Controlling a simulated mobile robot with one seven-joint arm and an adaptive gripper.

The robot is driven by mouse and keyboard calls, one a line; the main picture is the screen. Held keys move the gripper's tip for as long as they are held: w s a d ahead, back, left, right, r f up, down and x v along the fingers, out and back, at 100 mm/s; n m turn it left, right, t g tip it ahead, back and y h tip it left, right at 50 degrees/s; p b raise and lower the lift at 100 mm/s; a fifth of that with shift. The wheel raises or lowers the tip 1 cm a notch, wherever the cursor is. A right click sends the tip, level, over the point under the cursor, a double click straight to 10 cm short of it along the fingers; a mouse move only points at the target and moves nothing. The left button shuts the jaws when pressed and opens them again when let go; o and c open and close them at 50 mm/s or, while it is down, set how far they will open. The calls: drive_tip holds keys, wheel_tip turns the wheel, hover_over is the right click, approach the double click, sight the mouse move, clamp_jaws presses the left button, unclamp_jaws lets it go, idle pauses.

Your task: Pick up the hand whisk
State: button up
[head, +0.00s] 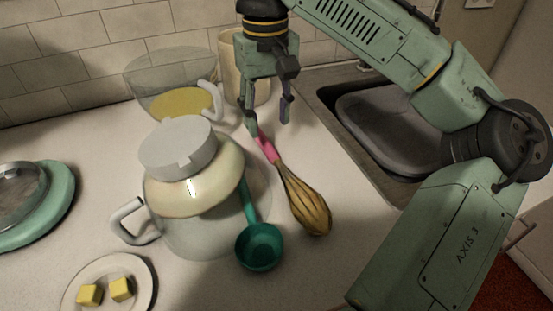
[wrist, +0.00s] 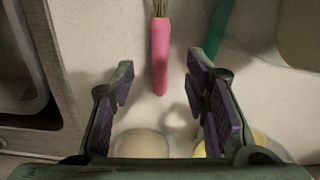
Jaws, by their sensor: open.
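The hand whisk (head: 304,203) lies on the white counter, with its pink handle pointing to the back and its yellowish wire head toward the front. My gripper (head: 268,127) is above the handle end, with its jaws open and empty. In the wrist view the pink handle (wrist: 160,58) runs between the open fingers of my gripper (wrist: 160,88), its end reaching in between the purple pads. The wire head is mostly cut off at the top of that view.
A glass pitcher (head: 205,235) with a grey lid and a green ladle (head: 259,247) are close left of the whisk. A glass jug (head: 150,75) and beige canister (head: 229,60) stand behind. A sink (head: 385,135) is at right. A butter plate (head: 145,284) is front left.

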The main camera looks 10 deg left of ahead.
sight(268, 145)
drive_tip(key=shift+f+p, duration=0.5)
drive_tip(key=shift+f, duration=2.85)
clamp_jaws()
